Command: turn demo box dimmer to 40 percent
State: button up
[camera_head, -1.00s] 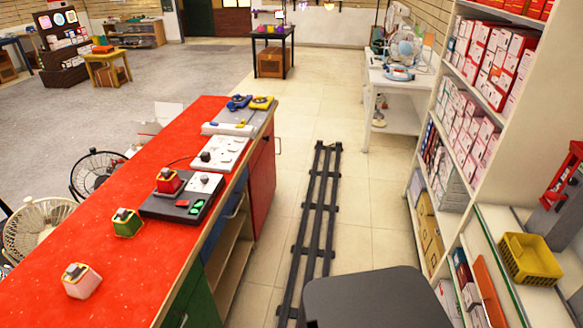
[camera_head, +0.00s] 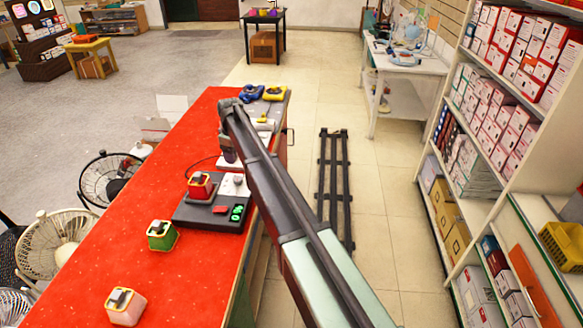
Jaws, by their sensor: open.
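A dark demo box (camera_head: 190,215) lies on the red counter, with a red switch (camera_head: 221,210) and green lit marks (camera_head: 237,213) on its front part. A white plate (camera_head: 235,187) on its right side carries a small grey knob (camera_head: 237,179), which looks like the dimmer. Its setting is too small to read. My arm reaches in from the lower right and bends down above the counter. My gripper (camera_head: 229,156) is a small dark shape beyond the demo box, apart from the knob. It is open, though its fingers are barely distinguishable. My arm hides most of the white panel behind.
A green block (camera_head: 162,235) and a pink block (camera_head: 125,306) stand nearer on the counter (camera_head: 110,255). Blue and yellow items (camera_head: 262,92) lie at its far end. Stocked shelves (camera_head: 470,190) stand right.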

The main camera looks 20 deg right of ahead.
aim_at(237, 178)
jog(key=shift+n, duration=0.5)
jog(key=f+b, duration=1.1)
jog(key=shift+a, duration=0.4)
jog(key=shift+r, duration=0.1)
jog(key=shift+c, duration=0.2)
jog(key=c, duration=0.9)
